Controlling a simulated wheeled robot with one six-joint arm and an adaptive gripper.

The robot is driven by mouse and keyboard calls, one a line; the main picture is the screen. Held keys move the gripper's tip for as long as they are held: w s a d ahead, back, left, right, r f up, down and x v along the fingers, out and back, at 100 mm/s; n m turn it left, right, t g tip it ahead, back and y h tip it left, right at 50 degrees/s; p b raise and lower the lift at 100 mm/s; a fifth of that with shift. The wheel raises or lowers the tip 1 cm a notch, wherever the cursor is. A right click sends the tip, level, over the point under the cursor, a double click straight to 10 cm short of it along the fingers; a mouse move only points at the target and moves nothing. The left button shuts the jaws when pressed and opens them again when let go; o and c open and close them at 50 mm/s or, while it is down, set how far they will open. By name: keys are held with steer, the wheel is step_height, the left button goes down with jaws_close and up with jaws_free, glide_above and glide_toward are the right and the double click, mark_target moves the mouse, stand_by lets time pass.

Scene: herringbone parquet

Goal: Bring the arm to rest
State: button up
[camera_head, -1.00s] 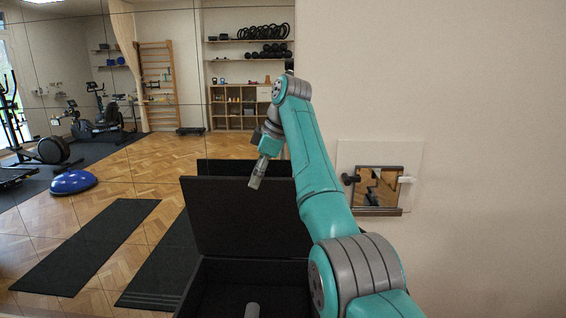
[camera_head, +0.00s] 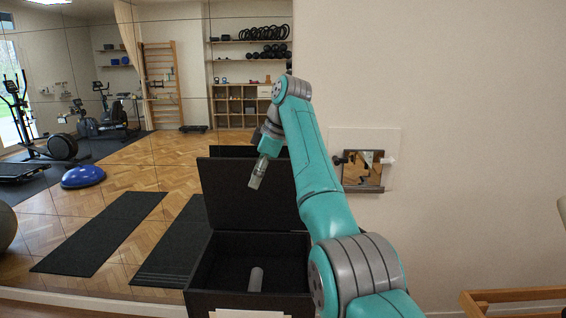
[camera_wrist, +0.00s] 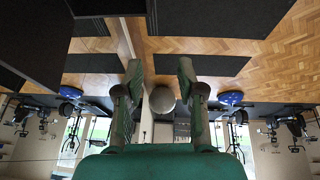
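My teal and grey arm rises from the bottom right of the head view and bends down at its top. My gripper (camera_head: 257,172) hangs in front of the raised lid of a black box, pointing down. In the wrist view my gripper (camera_wrist: 160,72) has its two fingers well apart, with nothing held between them. The black box (camera_head: 200,300) stands open below, its lid (camera_head: 232,190) upright at the back. A grey cylinder (camera_head: 256,279) stands inside the box, apart from my gripper.
A wooden frame (camera_head: 510,296) is at the lower right. Dark mats (camera_head: 100,232) lie on the parquet to the left. A blue half-ball (camera_head: 83,177) and exercise machines are further back.

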steer(key=d+f+m+t, duration=0.2)
steer(key=d+f+m, duration=0.1)
steer(key=f, duration=1.5)
steer(key=d+f+m+t, duration=0.1)
steer(key=d+f+m, duration=0.1)
steer(key=f, duration=1.5)
steer(key=s+d+f+m+t+h, duration=0.1)
steer(key=s+d+f+m+t, duration=0.3)
steer(key=s+f, duration=0.6)
steer(key=s+d+f+m, duration=0.1)
steer(key=s+d+f, duration=0.5)
steer(key=f, duration=0.6)
steer(key=s+d+f+m+t+h, duration=0.15)
steer(key=s+d, duration=0.25)
steer(key=s, duration=1)
steer(key=s+d+r+m+t+h, duration=0.1)
steer(key=s+d+m+t, duration=0.15)
steer(key=s, duration=1.25)
steer(key=s+d+r+m+t, duration=0.1)
steer(key=s+r+m, duration=0.1)
steer(key=s+r, duration=0.9)
steer(key=s+d+r+m+t, duration=0.1)
steer(key=s+d+r, duration=0.1)
steer(key=s+r, duration=0.9)
steer(key=shift+d+r+m+t+h, duration=0.2)
steer(key=shift+d+m+t+h, duration=0.1)
steer(key=shift+m+t+h, duration=0.15)
